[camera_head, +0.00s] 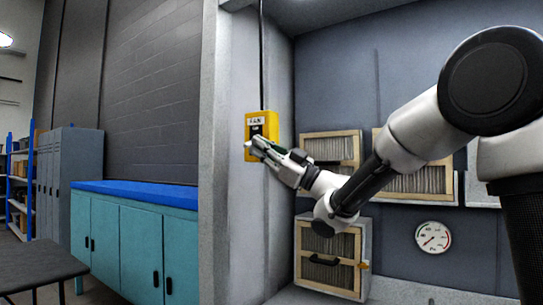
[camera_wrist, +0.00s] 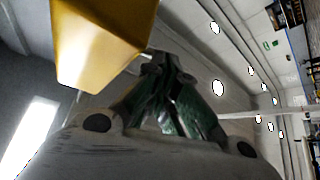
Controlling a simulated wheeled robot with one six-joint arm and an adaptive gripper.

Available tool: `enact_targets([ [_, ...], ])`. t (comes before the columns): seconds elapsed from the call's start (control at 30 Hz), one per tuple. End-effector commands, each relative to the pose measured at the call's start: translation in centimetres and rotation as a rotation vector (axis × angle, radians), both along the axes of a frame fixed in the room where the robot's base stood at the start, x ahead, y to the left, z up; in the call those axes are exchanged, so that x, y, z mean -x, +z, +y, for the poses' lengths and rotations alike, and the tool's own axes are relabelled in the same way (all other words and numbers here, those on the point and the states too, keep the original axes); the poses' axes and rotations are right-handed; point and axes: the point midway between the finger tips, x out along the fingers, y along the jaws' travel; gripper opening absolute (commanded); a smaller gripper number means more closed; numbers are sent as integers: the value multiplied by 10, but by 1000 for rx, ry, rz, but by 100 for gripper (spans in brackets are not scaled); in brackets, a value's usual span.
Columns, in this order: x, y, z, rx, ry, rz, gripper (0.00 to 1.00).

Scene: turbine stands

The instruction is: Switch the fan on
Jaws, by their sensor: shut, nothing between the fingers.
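A yellow switch box (camera_head: 250,121) labelled FAN is fixed to the grey wall pillar in the head view. Its dark front panel shows, with the lower part covered by my gripper. My gripper (camera_head: 254,146) is shut and empty, its fingertips at the lower front of the box. In the wrist view the yellow box (camera_wrist: 95,45) fills the upper left, and the closed fingers (camera_wrist: 160,65) are close beside it. I cannot tell whether they touch it. The switch's position is hidden, and no fan is seen.
Wood-framed filters (camera_head: 332,147) hang on the back wall, with a latched filter box (camera_head: 330,262) below. A round gauge (camera_head: 433,237) is at the right. Left of the pillar stand teal cabinets (camera_head: 140,245) with a blue top, lockers (camera_head: 68,185) and a dark table (camera_head: 38,264).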

Motion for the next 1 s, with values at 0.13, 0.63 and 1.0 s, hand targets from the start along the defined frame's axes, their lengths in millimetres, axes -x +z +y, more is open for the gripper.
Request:
enact_targets([
  [0.13,-1,1,3,0,0,1,0],
  [0.63,0,3,3,-23,1,30,0],
  [1.0,1,5,4,-57,1,74,0],
])
